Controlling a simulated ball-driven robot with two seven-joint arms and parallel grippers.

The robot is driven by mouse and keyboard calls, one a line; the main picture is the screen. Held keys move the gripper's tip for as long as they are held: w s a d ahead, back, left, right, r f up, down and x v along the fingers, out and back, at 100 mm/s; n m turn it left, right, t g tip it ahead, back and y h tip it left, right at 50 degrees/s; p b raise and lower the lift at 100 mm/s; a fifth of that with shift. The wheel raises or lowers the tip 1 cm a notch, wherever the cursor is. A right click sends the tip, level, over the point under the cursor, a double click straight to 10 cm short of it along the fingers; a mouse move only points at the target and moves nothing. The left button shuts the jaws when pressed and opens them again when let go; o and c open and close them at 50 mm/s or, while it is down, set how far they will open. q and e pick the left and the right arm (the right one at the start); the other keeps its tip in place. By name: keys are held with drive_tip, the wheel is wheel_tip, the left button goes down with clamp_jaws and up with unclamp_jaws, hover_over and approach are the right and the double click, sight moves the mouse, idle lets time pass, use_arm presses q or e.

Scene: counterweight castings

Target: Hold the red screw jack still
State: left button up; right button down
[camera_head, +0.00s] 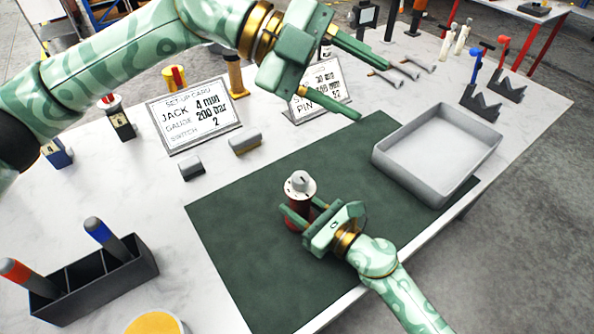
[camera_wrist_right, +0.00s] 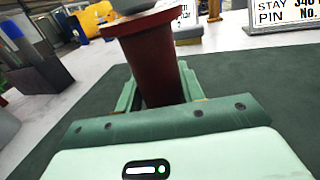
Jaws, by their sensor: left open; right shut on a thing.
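The red screw jack (camera_head: 297,221) stands upright on the dark green mat (camera_head: 265,270), with a pale round top carrying a grey knob. My right gripper (camera_head: 302,214) is shut around its red body from the front right. In the right wrist view the dark red body (camera_wrist_right: 155,65) rises between the fingers of my right gripper (camera_wrist_right: 160,90), and its top is cut off by the frame's upper edge. My left gripper (camera_head: 350,80) is open and empty, raised above the table behind the jack, in front of the cards. Part of the jack's body is hidden by my right gripper.
A grey tray (camera_head: 383,160) stands at the mat's right edge. Two cards, the set-up card (camera_head: 196,112) and the stay pin card (camera_head: 322,82), stand at the back. A dark caddy (camera_head: 75,293) with red and blue handled tools is front left. Small grey blocks (camera_head: 191,167) lie near the mat.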

use_arm(q)
drive_tip(key=w+a+f+n+t+y, duration=0.1)
drive_tip(key=w+a+f+n+y, duration=0.1)
drive_tip(key=a+f+n+y, duration=0.35)
drive_tip(key=n+t+y, duration=0.1)
drive_tip(key=n+y, duration=0.2)
drive_tip(key=n, duration=0.3)
approach(299, 176)
drive_tip(key=x, duration=0.8)
drive_tip(key=shift+s+d+f, duration=0.1)
drive_tip(key=shift+d+f, duration=0.15)
drive_tip(key=shift+f, duration=0.3)
drive_tip(key=c, duration=1)
